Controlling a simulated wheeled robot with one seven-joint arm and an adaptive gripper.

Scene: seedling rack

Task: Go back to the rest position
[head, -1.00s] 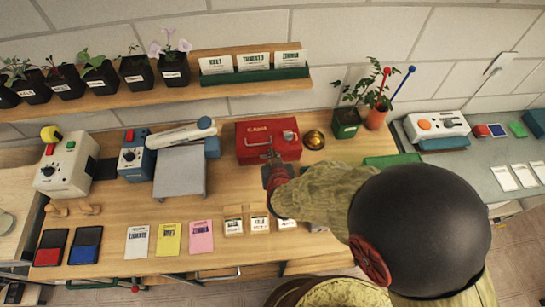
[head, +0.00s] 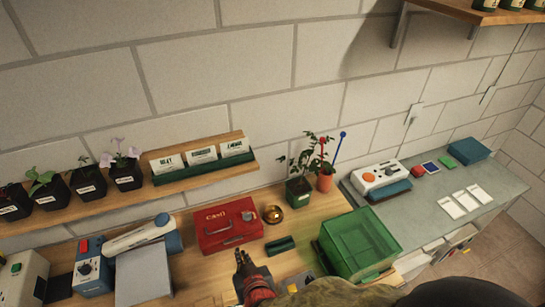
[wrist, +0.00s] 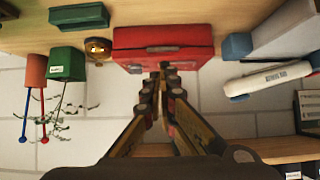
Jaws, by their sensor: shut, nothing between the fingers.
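My gripper (head: 243,262) is in the lower middle of the head view, in front of the red cash box (head: 229,224). It is shut and empty. In the wrist view my gripper (wrist: 161,72) shows its fingertips together, pointing at the red box (wrist: 163,45), which appears upside down there. I cannot tell whether the fingertips touch the box. My arm runs from the gripper to the lower right of the head view.
Right of the box are a brass bell (head: 273,214), a dark green block (head: 281,245), potted plants (head: 299,190) and a green bin (head: 345,250). A grey scale (head: 143,276) stands left. A shelf (head: 215,175) with seedling pots (head: 88,187) runs behind. A grey side table (head: 425,205) is at right.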

